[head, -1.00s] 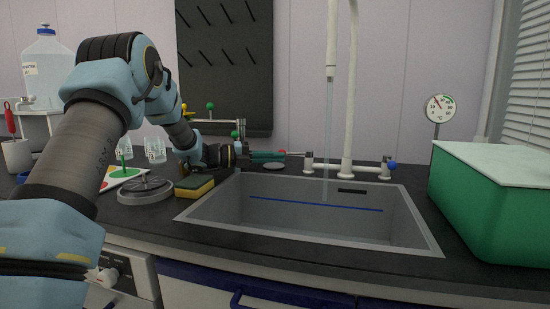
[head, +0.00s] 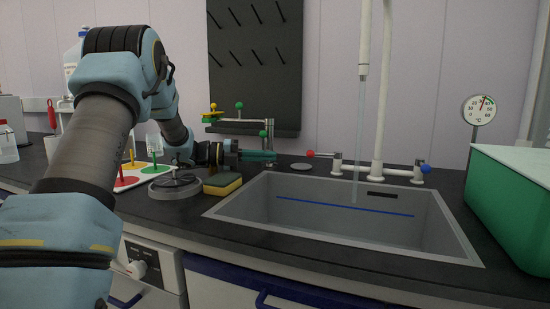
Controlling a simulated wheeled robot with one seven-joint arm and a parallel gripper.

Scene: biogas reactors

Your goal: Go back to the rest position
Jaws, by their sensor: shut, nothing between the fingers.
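My arm reaches in from the left in the head view, bent at a high elbow. My gripper (head: 262,156) is low behind the sink's left back corner. Its teal fingers are shut and empty, pointing right. The tap's red-knobbed lever (head: 311,154) is a little to the right of the fingertips, with a visible gap. Water runs in a thin stream from the white tap (head: 364,68) into the sink (head: 215,214).
A yellow sponge (head: 222,188) and a round grey dish (head: 174,188) sit below my wrist. A tray with coloured discs (head: 128,179) is left of them. A green box (head: 515,205) stands at right. A black peg board (head: 255,60) hangs behind.

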